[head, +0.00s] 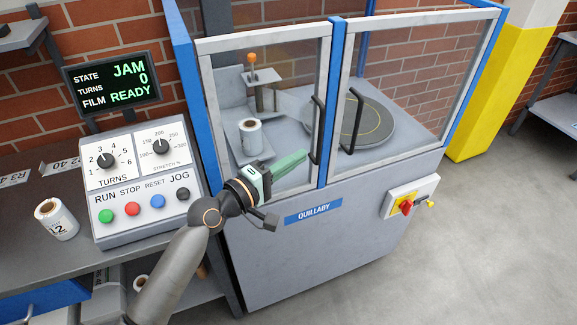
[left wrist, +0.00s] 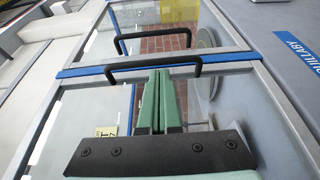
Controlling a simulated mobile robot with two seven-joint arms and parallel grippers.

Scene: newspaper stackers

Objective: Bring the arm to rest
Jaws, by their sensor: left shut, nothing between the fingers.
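My left gripper (head: 304,156) has green fingers and is in front of the left glazed door of the wrapping machine (head: 300,245). Its fingers are shut together with nothing between them, also in the left wrist view (left wrist: 159,74). The fingertips are close to the left door's black handle (head: 317,128), which crosses just beyond them in the left wrist view (left wrist: 155,64). I cannot tell whether they touch it. The right door's handle (head: 352,122) is a little further right. Both doors look closed. My right gripper is not in view.
A control box (head: 145,185) with knobs and buttons stands on the bench at left, beside a white roll (head: 57,220). A screen (head: 113,82) reads JAM, 0, READY. Inside the machine are another roll (head: 251,136) and a turntable (head: 370,122). A red switch (head: 406,206) juts from the front. Floor at right is clear.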

